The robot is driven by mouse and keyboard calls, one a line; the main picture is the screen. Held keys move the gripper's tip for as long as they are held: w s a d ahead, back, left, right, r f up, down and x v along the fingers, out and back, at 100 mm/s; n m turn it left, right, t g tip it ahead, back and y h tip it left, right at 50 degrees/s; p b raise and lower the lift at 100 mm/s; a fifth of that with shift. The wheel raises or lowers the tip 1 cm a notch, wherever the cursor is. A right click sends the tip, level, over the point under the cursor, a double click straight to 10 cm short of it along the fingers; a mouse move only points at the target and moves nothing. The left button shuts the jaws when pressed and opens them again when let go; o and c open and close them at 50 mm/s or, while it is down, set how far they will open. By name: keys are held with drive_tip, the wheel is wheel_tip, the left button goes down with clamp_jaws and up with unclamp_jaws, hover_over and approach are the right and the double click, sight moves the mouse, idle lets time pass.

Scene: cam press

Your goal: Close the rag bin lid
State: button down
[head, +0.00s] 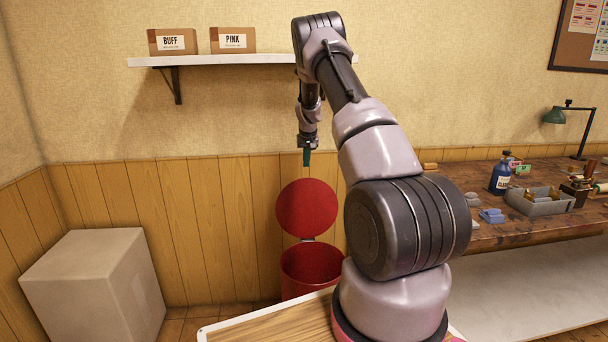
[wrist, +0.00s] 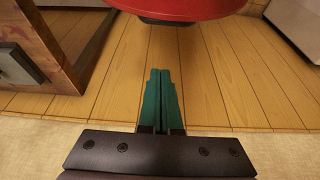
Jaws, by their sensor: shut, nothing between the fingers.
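The rag bin (head: 309,266) is a red round bin on the floor by the wood-panelled wall. Its round red lid (head: 307,208) stands open, raised upright behind the bin's mouth. My gripper (head: 306,158) has green fingers and points down, just above the lid's top edge in the head view. In the wrist view my gripper's fingers (wrist: 160,90) lie together with nothing between them. A red rounded edge (wrist: 183,8), part of the lid or bin, shows at the top of the wrist view, apart from the fingertips. The bin's lower part is hidden in the head view.
A shelf (head: 230,60) with a BUFF box (head: 172,42) and a PINK box (head: 233,40) is on the wall. A pale box (head: 95,285) stands left of the bin. A cluttered workbench (head: 500,228) is at right. Floor between box and bin is clear.

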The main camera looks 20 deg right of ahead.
drive_tip(key=shift+s+a+f, duration=0.1)
drive_tip(key=shift+s+f, duration=0.05)
drive_tip(key=shift+f, duration=1.35)
drive_tip(key=shift+s+a+f, duration=0.1)
drive_tip(key=shift+f, duration=1.35)
drive_tip(key=shift+s+f, duration=0.15)
drive_tip(key=shift+f, duration=1.35)
